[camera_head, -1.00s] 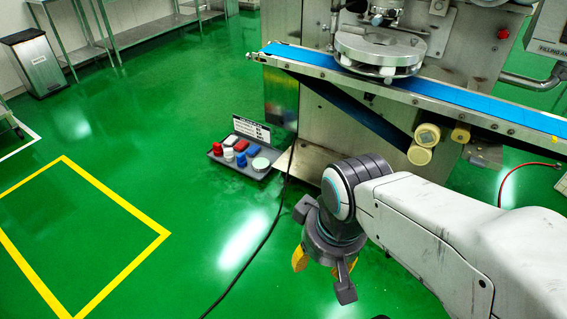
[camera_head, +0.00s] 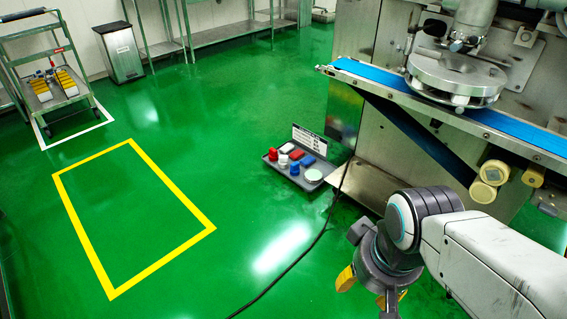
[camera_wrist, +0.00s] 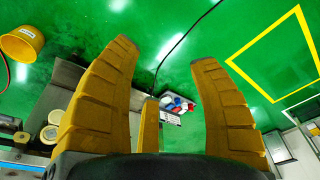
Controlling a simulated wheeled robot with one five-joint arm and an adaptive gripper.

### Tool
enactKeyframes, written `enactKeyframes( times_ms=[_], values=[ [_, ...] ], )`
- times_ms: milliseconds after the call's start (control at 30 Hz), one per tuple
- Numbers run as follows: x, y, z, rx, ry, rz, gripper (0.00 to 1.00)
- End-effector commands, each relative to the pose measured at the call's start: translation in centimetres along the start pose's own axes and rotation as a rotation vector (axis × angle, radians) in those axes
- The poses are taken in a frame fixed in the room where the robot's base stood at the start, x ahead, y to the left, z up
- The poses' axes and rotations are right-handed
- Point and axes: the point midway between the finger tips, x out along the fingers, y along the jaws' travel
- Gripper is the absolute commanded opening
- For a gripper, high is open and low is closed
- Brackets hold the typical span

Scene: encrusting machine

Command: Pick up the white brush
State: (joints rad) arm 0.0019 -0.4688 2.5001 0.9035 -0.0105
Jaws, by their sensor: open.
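A grey tray (camera_head: 318,185) on the green floor holds several small red, white and blue items. Among them are a white flat piece (camera_head: 287,148) and a small white upright piece (camera_head: 283,160); they are too small to tell which is a brush. The tray also shows small between the fingers in the wrist view (camera_wrist: 172,117). My gripper (camera_head: 370,289) hangs to the right of the tray and nearer in the head view, fingers downward. In the wrist view my gripper (camera_wrist: 163,55) has its yellow fingers spread wide with nothing between them.
A steel machine with a blue conveyor belt (camera_head: 500,128) stands at the right. A black cable (camera_head: 318,240) crosses the floor beside the tray. A cart (camera_head: 45,92) and a bin (camera_head: 119,52) stand at the back left. The floor inside the yellow outline (camera_head: 132,153) is clear.

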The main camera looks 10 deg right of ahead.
Motion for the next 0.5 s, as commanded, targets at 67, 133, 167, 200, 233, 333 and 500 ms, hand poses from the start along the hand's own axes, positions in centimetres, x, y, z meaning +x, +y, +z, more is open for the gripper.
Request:
enactKeyframes(
  times_ms=[67,133,167,200,233,333,500],
  values=[
    [-0.1,0.0,0.0,0.000,0.000,0.000,0.55],
    [-0.4,0.0,-0.1,-0.001,0.000,0.000,0.55],
    [-0.6,0.0,-0.1,-0.002,0.000,0.000,0.55],
    [-0.9,0.0,-0.2,-0.003,0.001,0.000,0.55],
    [-1.2,0.0,-0.2,-0.004,0.001,0.000,0.55],
    [-2.6,0.0,-0.5,-0.009,0.002,0.000,0.55],
    [-6.0,0.0,-1.1,-0.024,0.006,0.000,0.55]
  ],
)
